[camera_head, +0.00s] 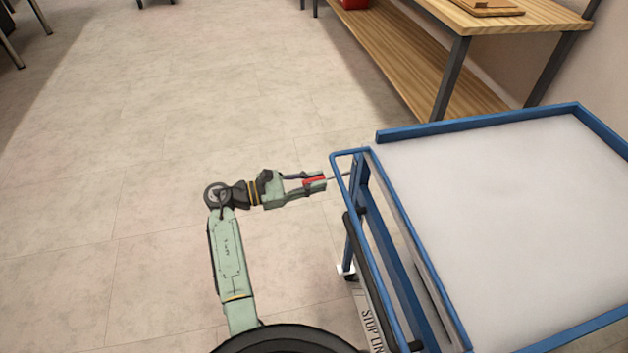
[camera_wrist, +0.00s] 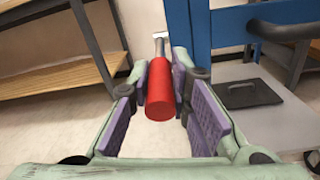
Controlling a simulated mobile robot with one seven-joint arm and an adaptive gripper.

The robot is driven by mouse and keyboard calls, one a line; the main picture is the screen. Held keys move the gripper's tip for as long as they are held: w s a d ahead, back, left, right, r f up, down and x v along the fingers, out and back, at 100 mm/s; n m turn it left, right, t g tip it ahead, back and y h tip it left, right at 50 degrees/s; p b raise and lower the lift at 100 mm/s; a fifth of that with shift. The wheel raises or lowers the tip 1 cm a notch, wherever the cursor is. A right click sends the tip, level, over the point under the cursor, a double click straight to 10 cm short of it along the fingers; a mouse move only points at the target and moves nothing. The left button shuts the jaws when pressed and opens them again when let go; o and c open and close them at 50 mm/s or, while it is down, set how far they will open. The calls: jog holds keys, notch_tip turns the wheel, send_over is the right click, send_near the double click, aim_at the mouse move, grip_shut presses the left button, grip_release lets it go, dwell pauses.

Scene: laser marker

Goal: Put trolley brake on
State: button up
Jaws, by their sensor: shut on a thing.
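The blue trolley (camera_head: 395,205) with a pale flat top stands at the right of the head view, and its blue frame (camera_wrist: 185,40) fills the upper right of the wrist view. A red handle (camera_wrist: 160,92) on a thin metal rod (camera_wrist: 160,45), seemingly the brake lever, sticks out beside the trolley's corner. My gripper (camera_head: 316,182) is shut on this red handle, with its purple finger pads on either side (camera_wrist: 168,88). The rod's joint to the trolley is hard to make out.
A wooden bench with a lower shelf (camera_head: 425,60) stands behind the trolley. A black trolley handle (camera_head: 365,265) runs along its near side. The floor (camera_head: 120,150) on the left is clear.

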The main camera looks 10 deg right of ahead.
grip_shut()
jog(key=f+h+b, duration=0.1)
jog(key=h, duration=0.1)
jog(key=d+f+h+b, duration=0.1)
jog(key=f, duration=0.1)
jog(key=shift+f+h+b, duration=0.25)
jog(key=shift+h+b, duration=0.15)
jog(key=o, duration=0.7)
grip_release()
